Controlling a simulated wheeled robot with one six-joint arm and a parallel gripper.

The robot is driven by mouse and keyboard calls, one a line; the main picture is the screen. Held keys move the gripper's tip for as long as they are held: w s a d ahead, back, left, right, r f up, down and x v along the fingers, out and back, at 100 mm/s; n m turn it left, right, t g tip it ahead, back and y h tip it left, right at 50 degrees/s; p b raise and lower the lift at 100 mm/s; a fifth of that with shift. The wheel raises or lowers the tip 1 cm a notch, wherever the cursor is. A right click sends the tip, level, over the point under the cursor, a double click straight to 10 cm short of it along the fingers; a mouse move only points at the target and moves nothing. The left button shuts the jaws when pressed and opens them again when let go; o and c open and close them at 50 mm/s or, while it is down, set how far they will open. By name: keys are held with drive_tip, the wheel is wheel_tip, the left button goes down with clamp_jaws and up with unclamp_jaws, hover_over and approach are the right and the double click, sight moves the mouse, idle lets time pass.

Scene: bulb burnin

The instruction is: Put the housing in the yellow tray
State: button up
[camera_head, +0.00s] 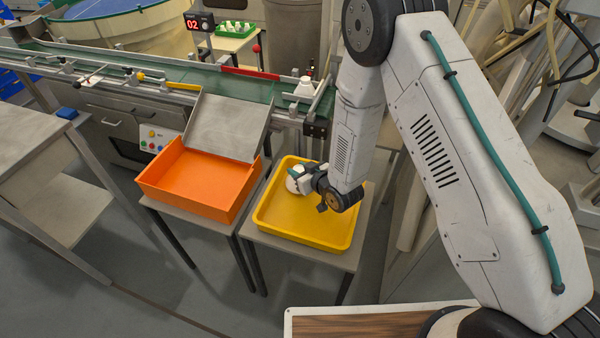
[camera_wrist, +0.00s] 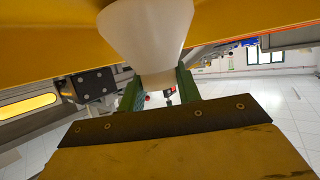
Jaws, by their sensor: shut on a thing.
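The white housing (camera_head: 293,184) is in my gripper (camera_head: 303,181), at the left part of the yellow tray (camera_head: 338,242). In the wrist view the housing (camera_wrist: 148,35) is a smooth white cone-like body. Its narrow end sits between the two green fingers of my gripper (camera_wrist: 158,88), which are shut on it. The yellow tray (camera_wrist: 50,35) fills the top of the wrist view, just past the housing. I cannot tell whether the housing touches the tray floor. My wrist hides part of the housing in the head view.
An orange tray (camera_head: 190,183) stands left of the yellow tray, with a grey metal chute (camera_head: 228,127) leaning into it. Behind runs a green conveyor (camera_head: 215,83); another white part (camera_head: 304,88) stands at its right end. The yellow tray's front and middle are bare.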

drive_tip(key=shift+f, duration=0.65)
drive_tip(key=o, duration=1.1)
drive_tip(key=shift+d, duration=0.1)
drive_tip(key=shift+o, duration=0.2)
